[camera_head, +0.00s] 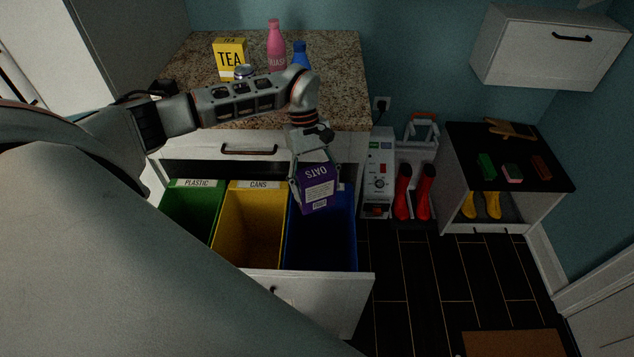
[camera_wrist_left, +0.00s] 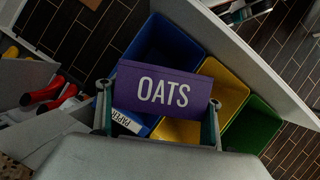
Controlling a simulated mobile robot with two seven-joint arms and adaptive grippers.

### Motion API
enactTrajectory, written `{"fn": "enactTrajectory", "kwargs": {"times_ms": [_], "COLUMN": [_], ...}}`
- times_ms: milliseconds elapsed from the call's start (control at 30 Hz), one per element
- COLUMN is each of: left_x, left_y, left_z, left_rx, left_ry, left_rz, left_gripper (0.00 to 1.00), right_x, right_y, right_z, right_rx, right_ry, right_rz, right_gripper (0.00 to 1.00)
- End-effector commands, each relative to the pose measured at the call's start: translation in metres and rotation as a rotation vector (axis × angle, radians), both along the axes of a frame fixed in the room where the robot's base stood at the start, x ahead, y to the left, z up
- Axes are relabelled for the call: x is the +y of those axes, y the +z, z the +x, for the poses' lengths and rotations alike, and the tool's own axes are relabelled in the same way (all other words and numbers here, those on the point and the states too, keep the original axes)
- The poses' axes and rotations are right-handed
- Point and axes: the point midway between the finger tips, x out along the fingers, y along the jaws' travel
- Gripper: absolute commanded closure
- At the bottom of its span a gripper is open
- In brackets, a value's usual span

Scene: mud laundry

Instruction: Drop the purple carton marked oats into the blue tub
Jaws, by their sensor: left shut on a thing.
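The purple carton marked OATS (camera_head: 318,188) is held by my left gripper (camera_head: 313,165) above the blue tub (camera_head: 322,240). My left gripper is shut on the carton, with a finger on each side of it. In the left wrist view the carton (camera_wrist_left: 163,92) shows its OATS face between the two fingers, and the blue tub (camera_wrist_left: 165,50) lies below and beyond it. The blue tub is the rightmost of three tubs in the open drawer in the head view. Its label is mostly covered by the carton there. My right gripper is not in view.
The yellow tub (camera_head: 250,235) marked CANS and the green tub (camera_head: 192,208) marked PLASTIC stand left of the blue one. The drawer front (camera_head: 335,295) sticks out. On the counter (camera_head: 345,85) stand a yellow TEA box (camera_head: 229,60), a pink bottle (camera_head: 276,48) and a blue bottle (camera_head: 300,55).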

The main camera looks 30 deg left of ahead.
Motion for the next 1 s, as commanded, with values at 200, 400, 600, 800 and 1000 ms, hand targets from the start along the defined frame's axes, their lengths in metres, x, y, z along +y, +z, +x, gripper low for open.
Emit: {"fn": "enactTrajectory", "kwargs": {"times_ms": [200,400,600,800,1000], "left_x": [-0.001,-0.001,0.0,0.0,0.0], "left_y": [-0.027,-0.03,-0.03,-0.03,-0.029], "left_z": [-0.001,0.0,0.0,0.0,0.0], "left_rx": [0.002,0.001,0.001,0.001,0.0], "left_ry": [0.0,0.0,0.0,0.0,0.0], "left_rz": [-0.001,-0.002,-0.001,-0.001,0.0], "left_gripper": [0.49,0.49,0.27,0.15,0.15], "right_x": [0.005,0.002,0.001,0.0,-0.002], "right_y": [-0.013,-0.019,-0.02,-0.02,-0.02], "right_z": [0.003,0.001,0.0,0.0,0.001], "right_rx": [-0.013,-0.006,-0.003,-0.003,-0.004], "right_ry": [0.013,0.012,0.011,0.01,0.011], "right_rz": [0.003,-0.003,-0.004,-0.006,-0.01], "right_gripper": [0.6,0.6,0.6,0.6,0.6]}}
